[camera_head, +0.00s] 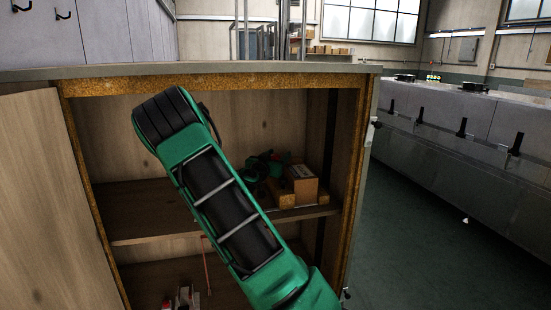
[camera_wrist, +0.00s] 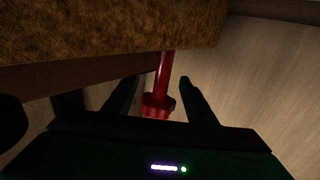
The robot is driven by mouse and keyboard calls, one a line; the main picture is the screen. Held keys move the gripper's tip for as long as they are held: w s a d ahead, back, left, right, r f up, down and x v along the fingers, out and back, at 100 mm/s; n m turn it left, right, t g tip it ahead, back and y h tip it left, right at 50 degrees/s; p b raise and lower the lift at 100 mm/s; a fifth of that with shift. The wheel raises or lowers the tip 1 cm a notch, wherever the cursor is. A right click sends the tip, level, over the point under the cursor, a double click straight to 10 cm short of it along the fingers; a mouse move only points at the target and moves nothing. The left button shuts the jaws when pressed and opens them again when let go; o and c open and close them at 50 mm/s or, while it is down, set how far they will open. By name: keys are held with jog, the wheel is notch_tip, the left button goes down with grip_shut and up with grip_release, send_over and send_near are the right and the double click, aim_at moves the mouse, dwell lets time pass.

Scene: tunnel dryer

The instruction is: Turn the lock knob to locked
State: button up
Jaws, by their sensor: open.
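A red part (camera_wrist: 157,103) with a straight shaft and a wider, knob-like end shows in the wrist view. I cannot tell for sure whether it is the lock knob, or which way it is turned. My gripper (camera_wrist: 157,82) is open, with one dark finger on each side of the red part. Gaps show between the fingers and the red shaft, and no grip on it is visible. In the head view my green arm crosses the open wooden cabinet (camera_head: 215,82), and I cannot make out my gripper there. No lock knob is clearly visible in the head view.
A cabinet door (camera_head: 45,200) stands open at the left. The cabinet shelf (camera_head: 150,215) holds a cardboard box (camera_head: 300,185). A red and white object (camera_head: 182,298) lies lower down.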

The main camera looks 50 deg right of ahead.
jog(key=shift+d, duration=0.1)
jog(key=shift+c, duration=0.6)
jog(key=c, duration=0.9)
jog(key=shift+g, duration=0.3)
jog(key=shift+s+m+g+h, duration=0.1)
jog(key=shift+m+g+h, duration=0.2)
jog(key=shift+m+g, duration=0.45)
jog(key=o, duration=1)
